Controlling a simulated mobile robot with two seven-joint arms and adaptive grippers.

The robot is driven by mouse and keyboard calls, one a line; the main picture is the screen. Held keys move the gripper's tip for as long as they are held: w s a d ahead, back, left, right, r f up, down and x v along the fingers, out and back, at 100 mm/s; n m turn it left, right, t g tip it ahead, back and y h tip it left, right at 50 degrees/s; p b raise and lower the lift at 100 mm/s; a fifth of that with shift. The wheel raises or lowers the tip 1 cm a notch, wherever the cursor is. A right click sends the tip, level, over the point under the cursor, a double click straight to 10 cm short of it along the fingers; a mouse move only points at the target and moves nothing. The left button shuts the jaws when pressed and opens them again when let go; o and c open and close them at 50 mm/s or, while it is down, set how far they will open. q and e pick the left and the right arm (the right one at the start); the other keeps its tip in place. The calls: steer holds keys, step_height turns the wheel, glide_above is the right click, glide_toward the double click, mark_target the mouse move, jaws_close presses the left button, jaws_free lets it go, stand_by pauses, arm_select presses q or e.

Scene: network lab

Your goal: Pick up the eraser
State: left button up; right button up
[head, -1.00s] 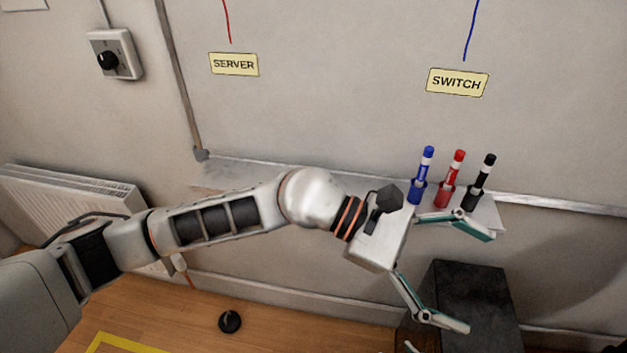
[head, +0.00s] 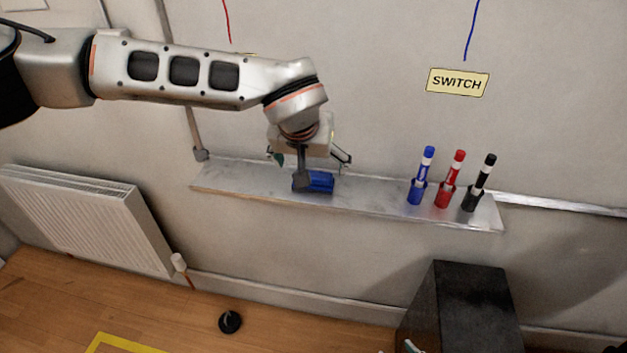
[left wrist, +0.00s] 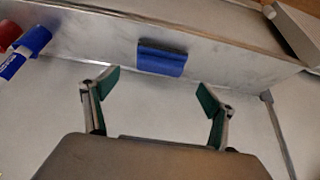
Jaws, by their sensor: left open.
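The eraser (head: 320,181) is a small blue block with a darker top side, lying on the narrow metal wall shelf (head: 370,201). In the head view my left wrist hides part of it. In the left wrist view the eraser (left wrist: 161,59) shows whole, ahead of my left gripper (left wrist: 155,88). The jaws are wide apart and empty, with the eraser lined up between them but beyond the fingertips. In the head view my left gripper (head: 309,158) is mostly hidden behind the wrist, close to the wall over the shelf. My right gripper is not clearly in view.
Blue (head: 421,176), red (head: 450,180) and black (head: 479,183) markers stand at the shelf's right end. The wall rises directly behind the shelf. A radiator (head: 85,220) is at lower left, and a dark cabinet (head: 470,305) is at lower right.

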mark_target(313, 174)
arm_select(q)
steer(key=x, duration=0.6)
steer(key=shift+s+f, duration=0.15)
steer(key=c, duration=1.2)
